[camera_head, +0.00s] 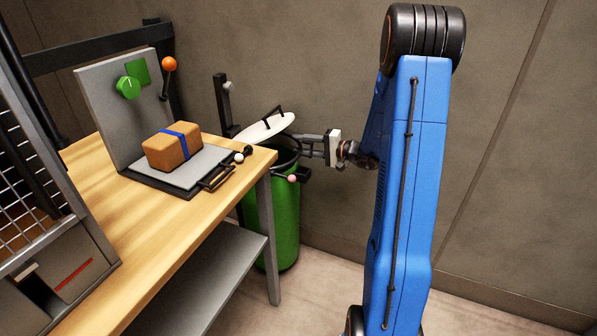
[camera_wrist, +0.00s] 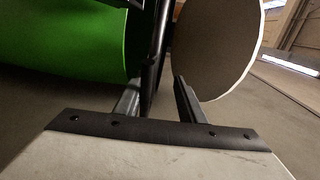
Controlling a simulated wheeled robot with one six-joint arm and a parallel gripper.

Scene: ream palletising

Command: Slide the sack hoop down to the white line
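The sack hoop (camera_head: 288,161) is a dark ring around the mouth of the green sack (camera_head: 277,222), just right of the table. In the wrist view a dark bar (camera_wrist: 158,45), probably part of the hoop, runs down between my fingers. My gripper (camera_head: 303,146) reaches in from the right at the height of the hoop. In the wrist view its two fingers (camera_wrist: 160,98) stand apart, with a gap between the bar and the right finger. The white lid (camera_head: 262,129) is tilted up behind the hoop. I cannot make out the white line.
The wooden table (camera_head: 150,232) holds a scale (camera_head: 190,172) with a brown, blue-banded ream pack (camera_head: 172,148) on it. A dark post (camera_head: 222,106) stands behind the sack. A pink knob (camera_head: 292,178) sticks out at the sack's front.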

